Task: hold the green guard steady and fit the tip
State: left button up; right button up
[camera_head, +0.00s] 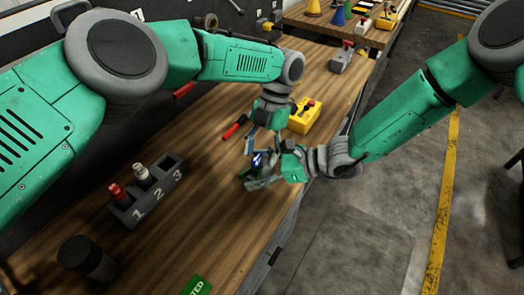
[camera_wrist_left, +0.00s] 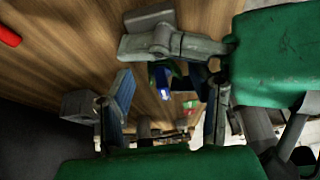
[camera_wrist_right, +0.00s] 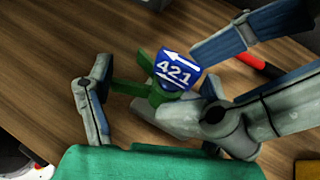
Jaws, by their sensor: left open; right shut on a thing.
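The green guard (camera_wrist_right: 127,88) is between the fingers of my right gripper (camera_head: 262,177), which is shut on it above the bench. A blue tip (camera_wrist_right: 178,70) marked with an arrow and "421" sits at the guard; whether it is fully seated cannot be told. The tip also shows in the left wrist view (camera_wrist_left: 160,76), with the guard mostly hidden. My left gripper (camera_head: 258,143) is open just above the guard and tip. Its blue-padded fingers stand apart on either side of the tip in the left wrist view (camera_wrist_left: 168,105), and it holds nothing.
A grey rack (camera_head: 148,205) numbered 1 2 3 holds a red-topped and a white-topped piece; slot 3 looks empty. A black cylinder (camera_head: 88,258) stands nearer. A yellow box (camera_head: 304,117) and a red marker (camera_head: 235,127) lie beyond the grippers. The bench's right edge is close to my right gripper.

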pick_arm(q)
jog(key=shift+v, duration=3.5)
jog(key=shift+d, duration=0.1)
jog(key=shift+w, duration=0.1)
pick_arm(e)
jog(key=o, duration=1.6)
